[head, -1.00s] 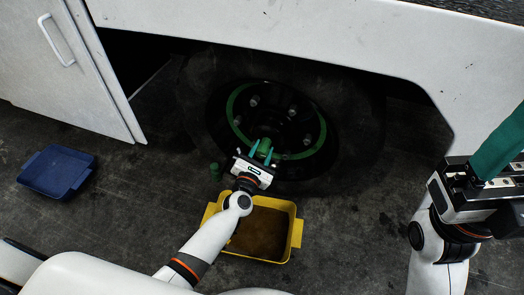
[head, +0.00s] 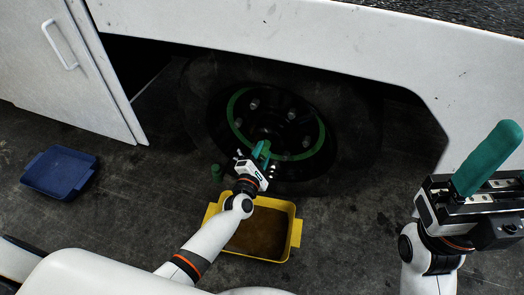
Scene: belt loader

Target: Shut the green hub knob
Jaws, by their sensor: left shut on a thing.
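The wheel hub (head: 281,112) with its green ring sits in the dark wheel well. The green hub knob (head: 258,149) is at the hub's lower edge, mostly hidden by the gripper. My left gripper (head: 262,152) is at the knob, its teal fingers shut on it, and its body is tilted to the right. My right gripper (head: 486,160) is at the right edge, away from the wheel. Only one teal finger shows clearly there, so its opening cannot be judged.
A yellow tray (head: 297,233) with brown contents lies below the hub. A small green cylinder (head: 216,171) stands left of my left gripper. A blue tray (head: 58,172) lies at the left, near an open white door (head: 50,70). White bodywork (head: 290,45) overhangs the wheel.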

